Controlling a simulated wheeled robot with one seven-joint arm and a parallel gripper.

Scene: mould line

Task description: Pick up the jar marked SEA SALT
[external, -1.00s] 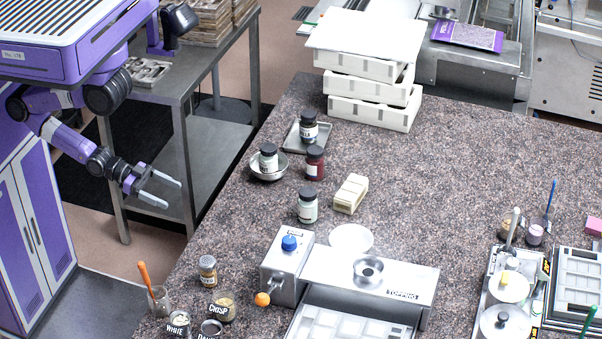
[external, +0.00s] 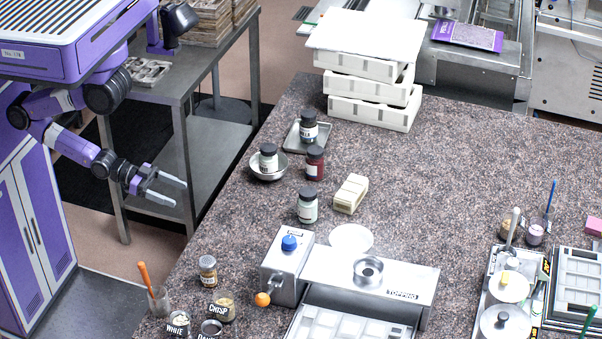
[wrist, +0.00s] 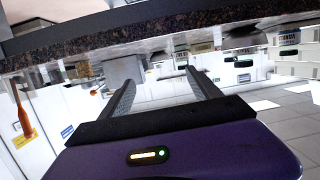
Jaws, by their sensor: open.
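Several dark-lidded jars stand on the speckled stone counter in the external view. One jar (external: 309,128) stands on a small metal tray (external: 292,142). A pale jar (external: 268,158) stands in a metal bowl (external: 270,175). A dark red jar (external: 315,164) stands beside the bowl, and another pale jar (external: 307,206) stands nearer. Their labels are too small to read, so I cannot tell which is marked SEA SALT. My gripper (external: 181,192) is open and empty, left of the counter and well apart from the jars. Its two fingers also show in the wrist view (wrist: 158,85).
A cream block (external: 350,194) lies right of the jars. The metal topping machine (external: 370,278) stands nearer. White stacked trays (external: 370,112) stand at the back. A small jar (external: 208,271) and several tubs are at the front left. The counter's middle right is clear.

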